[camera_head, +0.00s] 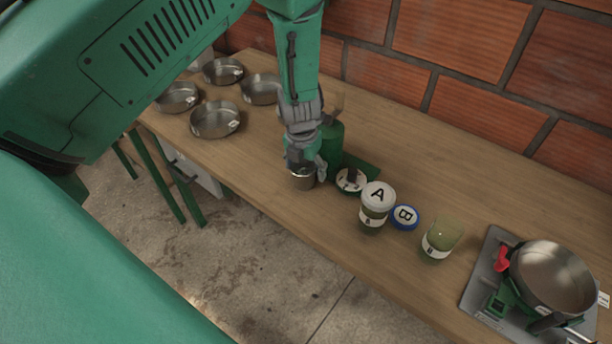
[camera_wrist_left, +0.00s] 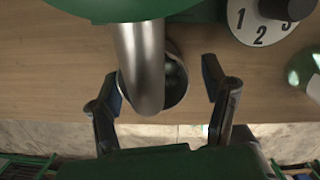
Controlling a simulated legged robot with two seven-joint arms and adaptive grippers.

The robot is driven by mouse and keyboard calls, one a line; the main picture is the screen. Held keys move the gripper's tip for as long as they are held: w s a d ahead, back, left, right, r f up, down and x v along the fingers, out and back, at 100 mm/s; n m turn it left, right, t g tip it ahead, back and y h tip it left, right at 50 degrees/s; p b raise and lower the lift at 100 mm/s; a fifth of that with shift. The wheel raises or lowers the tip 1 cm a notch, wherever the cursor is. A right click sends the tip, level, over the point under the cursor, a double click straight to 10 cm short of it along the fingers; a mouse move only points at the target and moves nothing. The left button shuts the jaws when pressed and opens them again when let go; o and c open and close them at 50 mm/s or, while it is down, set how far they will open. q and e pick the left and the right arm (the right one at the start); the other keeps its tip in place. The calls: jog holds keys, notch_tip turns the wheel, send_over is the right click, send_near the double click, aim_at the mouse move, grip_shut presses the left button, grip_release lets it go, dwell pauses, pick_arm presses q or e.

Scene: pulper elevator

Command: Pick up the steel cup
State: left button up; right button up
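The steel cup (camera_head: 302,181) stands on the wooden table near its front edge, partly hidden by my left gripper (camera_head: 305,160). In the left wrist view the steel cup (camera_wrist_left: 178,88) shows its round opening, partly covered by a curved steel spout (camera_wrist_left: 141,62) above it. My left gripper (camera_wrist_left: 162,83) is open there, with one dark finger on each side of the cup. Both fingers look apart from the cup's wall. My right gripper is not in view.
A green machine (camera_head: 332,146) with a numbered dial (camera_wrist_left: 262,18) stands close beside the cup. Jars A (camera_head: 376,210) and B (camera_head: 440,240), with lid B (camera_head: 405,217) between them, are to the right. Several steel pans (camera_head: 216,121) stand left; a scale with a pan (camera_head: 553,275) is far right.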

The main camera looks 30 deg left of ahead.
pick_arm(q)
jog(key=shift+a, duration=0.15)
jog(key=c, duration=0.7)
jog(key=shift+a+f, duration=0.15)
jog(key=shift+a, duration=0.25)
